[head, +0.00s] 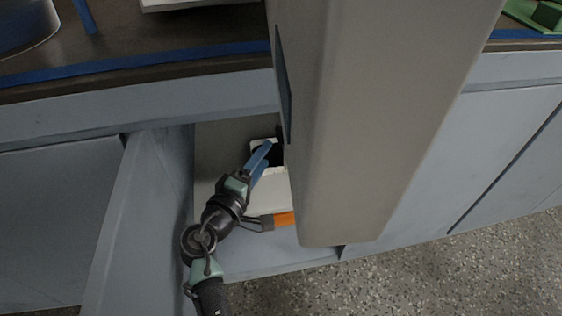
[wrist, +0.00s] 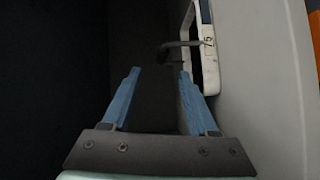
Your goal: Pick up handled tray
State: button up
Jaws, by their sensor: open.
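In the wrist view, a dark bar-like handle (wrist: 181,44) juts left from a white face marked with a number (wrist: 207,36). It lies just beyond my fingertips, and I see no contact. I take it to be the handled tray's handle; the tray's body is not clear. My gripper (wrist: 159,74) is open, with two blue fingers apart and nothing between them. In the head view, my gripper (head: 264,153) reaches into an open cabinet, beside a white box-like unit (head: 266,192) with a dark opening. My column hides the right part of that unit.
The cabinet's open door (head: 145,215) stands left of my arm. The bench edge (head: 130,75) runs above the opening. An orange part (head: 284,218) sits low on the white unit. In the wrist view, the unit's pale wall (wrist: 255,90) is close on the right; the left is dark.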

aim_at(276, 156)
jog(key=shift+w+f+b, duration=0.1)
jog(key=shift+f+b, duration=0.25)
jog(key=shift+f, duration=0.3)
jog(key=b+x, duration=0.3)
jog(key=x, duration=0.3)
jog(key=shift+d, duration=0.15)
jog(key=shift+r+b+x, duration=0.2)
jog(key=shift+b+x, duration=0.85)
jog(key=shift+x, duration=0.4)
jog(key=shift+r+b+x, duration=0.15)
jog(key=shift+b+x, duration=0.85)
jog(key=shift+x, duration=0.45)
jog(key=shift+d, duration=0.2)
grip_shut()
jog(key=shift+r, duration=0.1)
